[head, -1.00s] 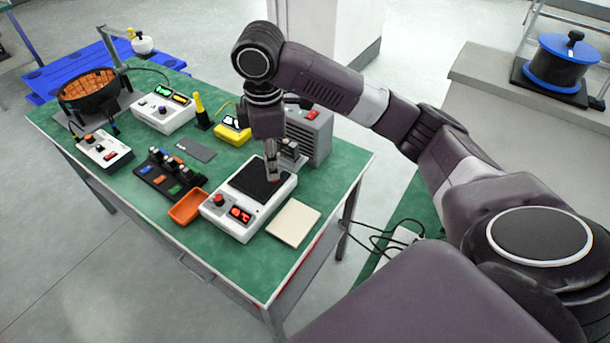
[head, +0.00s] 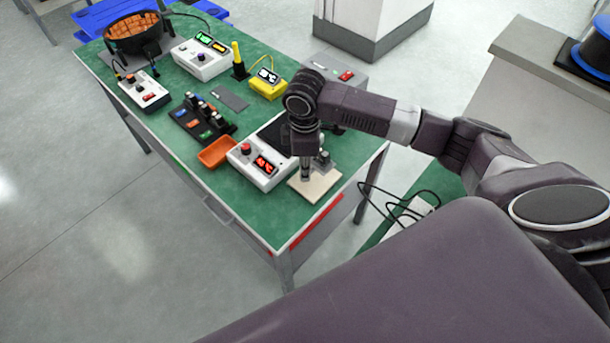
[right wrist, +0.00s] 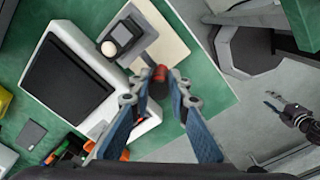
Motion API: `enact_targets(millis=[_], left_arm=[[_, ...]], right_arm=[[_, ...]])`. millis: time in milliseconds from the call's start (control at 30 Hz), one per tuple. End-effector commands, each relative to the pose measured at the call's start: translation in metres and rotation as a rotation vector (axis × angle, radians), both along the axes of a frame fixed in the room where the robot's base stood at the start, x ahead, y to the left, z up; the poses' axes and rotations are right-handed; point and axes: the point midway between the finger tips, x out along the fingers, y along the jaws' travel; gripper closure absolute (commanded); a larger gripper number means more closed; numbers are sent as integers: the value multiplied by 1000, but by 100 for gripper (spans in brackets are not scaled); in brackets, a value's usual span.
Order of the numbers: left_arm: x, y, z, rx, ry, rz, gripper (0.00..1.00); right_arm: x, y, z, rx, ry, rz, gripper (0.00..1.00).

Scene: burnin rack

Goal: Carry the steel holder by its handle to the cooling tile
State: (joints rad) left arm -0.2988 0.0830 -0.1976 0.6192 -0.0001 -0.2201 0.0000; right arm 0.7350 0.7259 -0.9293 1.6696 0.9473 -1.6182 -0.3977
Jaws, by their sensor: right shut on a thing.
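My right gripper (head: 306,179) is shut on the red-tipped handle (right wrist: 160,73) of the steel holder. The holder's grey plate (right wrist: 136,48) shows in the right wrist view, carrying a dark block and a pale round knob. In the head view the holder is mostly hidden behind the gripper. The cream cooling tile (head: 325,186) is under the gripper and holder, and it also shows in the right wrist view (right wrist: 172,42). I cannot tell whether the holder touches it. A small dark gripper, seemingly my left one (right wrist: 283,110), shows far right in the right wrist view.
The white hot plate unit (head: 262,168) with a black top stands just left of the tile. An orange tray (head: 216,152) and a black rack (head: 200,122) lie further left. A grey box (head: 340,73) stands behind the arm. The green table's (head: 290,220) front corner is clear.

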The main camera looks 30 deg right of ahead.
Motion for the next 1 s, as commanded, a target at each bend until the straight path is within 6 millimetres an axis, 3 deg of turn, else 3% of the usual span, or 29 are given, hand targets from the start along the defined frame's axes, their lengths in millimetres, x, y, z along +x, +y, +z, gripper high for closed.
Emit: enact_targets(millis=[367, 767, 800, 933, 1000], left_arm=[[-1, -3, 6, -3, 2, -2, 60], [-1, -5, 5, -6, 1, -3, 60], [-1, -5, 5, -6, 1, -3, 60], [-1, -5, 5, -6, 1, -3, 60], [-1, -5, 5, -6, 1, -2, 60]], right_arm=[[0, 0, -44, 0, 1, 0, 100], [0, 0, -49, 0, 0, 1, 100], [0, 0, -49, 0, -1, 1, 80], [0, 0, -49, 0, 0, 1, 66], [0, 0, -49, 0, -1, 1, 66]])
